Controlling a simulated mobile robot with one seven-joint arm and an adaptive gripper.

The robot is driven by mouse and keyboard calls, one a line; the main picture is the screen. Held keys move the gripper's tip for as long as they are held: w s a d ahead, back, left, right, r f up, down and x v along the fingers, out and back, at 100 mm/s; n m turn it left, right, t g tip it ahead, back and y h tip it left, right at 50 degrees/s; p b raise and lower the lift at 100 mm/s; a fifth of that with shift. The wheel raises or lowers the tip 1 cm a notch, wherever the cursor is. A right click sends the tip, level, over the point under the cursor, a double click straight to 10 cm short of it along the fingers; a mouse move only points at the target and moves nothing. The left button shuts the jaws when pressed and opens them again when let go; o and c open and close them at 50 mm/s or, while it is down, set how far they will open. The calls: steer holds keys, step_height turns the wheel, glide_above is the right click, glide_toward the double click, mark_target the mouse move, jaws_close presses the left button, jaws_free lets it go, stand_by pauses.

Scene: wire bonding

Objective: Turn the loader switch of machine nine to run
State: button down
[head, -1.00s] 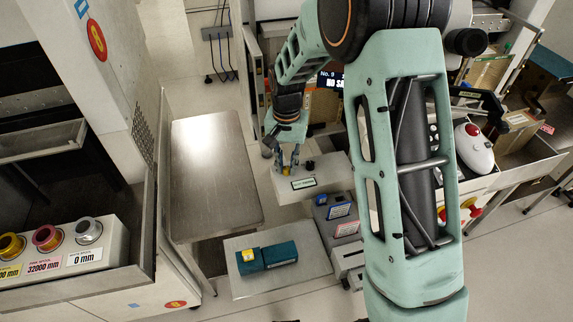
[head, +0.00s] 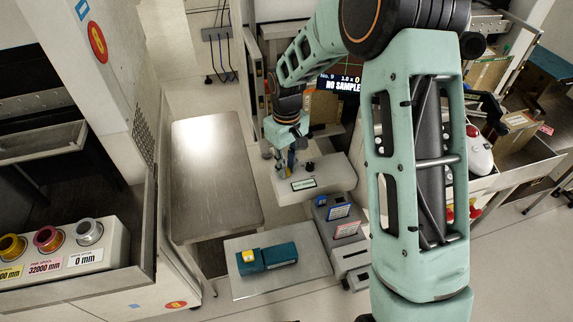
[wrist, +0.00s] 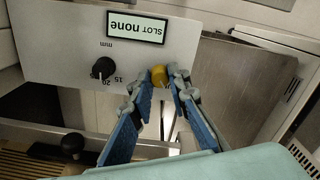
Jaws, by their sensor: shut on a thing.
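The loader box (head: 327,172), a light grey box with a "SLOT none" display, stands below a screen (head: 340,84) that reads "No. 9" and "NO SAMPLE". In the wrist view its panel (wrist: 55,45) carries a small yellow knob (wrist: 159,76) and a black knob (wrist: 103,68) beside a mm scale. My gripper (wrist: 162,80) has its blue fingers closed on the yellow knob, one on each side. In the head view my gripper (head: 287,166) is at the box's left end and hides most of the knob. I cannot read any run mark by it.
A bare steel table (head: 210,180) stands left of the box. A teal block (head: 268,257) with a yellow part lies on a low plate (head: 315,245) in front. Grey label-bearing units (head: 345,215) adjoin the box. A spool panel (head: 85,262) is at the far left.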

mark_target(287, 169)
steer(key=shift+n, duration=0.7)
steer(key=c, duration=1.8)
jaws_free()
step_height(287, 169, up, 12)
steer(key=shift+r, duration=0.1)
